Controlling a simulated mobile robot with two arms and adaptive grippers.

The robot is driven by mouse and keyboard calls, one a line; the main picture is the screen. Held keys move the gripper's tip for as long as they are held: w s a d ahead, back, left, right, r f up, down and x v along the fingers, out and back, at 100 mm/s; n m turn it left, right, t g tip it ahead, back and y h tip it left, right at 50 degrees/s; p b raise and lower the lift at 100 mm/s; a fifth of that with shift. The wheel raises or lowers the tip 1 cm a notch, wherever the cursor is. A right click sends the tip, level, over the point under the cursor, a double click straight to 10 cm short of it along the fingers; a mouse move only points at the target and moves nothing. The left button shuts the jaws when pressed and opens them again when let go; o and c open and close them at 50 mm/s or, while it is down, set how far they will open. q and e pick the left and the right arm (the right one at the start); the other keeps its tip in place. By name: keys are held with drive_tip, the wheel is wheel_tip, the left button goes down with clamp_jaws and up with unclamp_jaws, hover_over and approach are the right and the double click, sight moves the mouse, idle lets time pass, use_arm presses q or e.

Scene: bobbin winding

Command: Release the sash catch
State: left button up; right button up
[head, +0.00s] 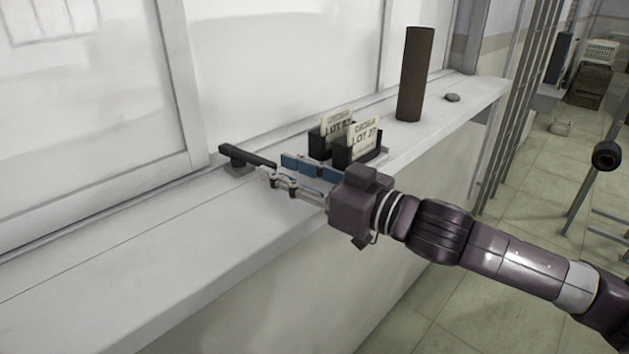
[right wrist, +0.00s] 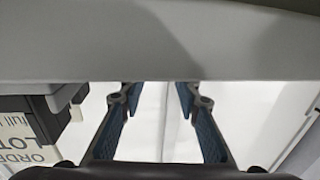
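The sash catch (head: 247,156) is a dark bar on a small grey base. It sits on the white sill at the foot of the window frame in the head view. My right gripper (head: 277,168) reaches in from the right, low over the sill, with its fingertips by the bar's right end. I cannot tell whether they touch it. In the right wrist view its two blue-padded fingers (right wrist: 160,100) stand apart with only white surface visible between them. A grey band hides the area beyond the tips, and I cannot make out the catch there. My left gripper is not in view.
Two black holders with lot cards (head: 357,146) stand on the sill (head: 130,235) just behind my right gripper; a card also shows in the wrist view (right wrist: 28,138). A brown cylinder (head: 415,75) and a small dark disc (head: 452,97) are farther right. The sill's near left is clear.

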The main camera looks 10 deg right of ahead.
drive_tip(key=v, duration=0.8)
drive_tip(key=shift+s+d, duration=0.25)
drive_tip(key=shift+s, duration=0.05)
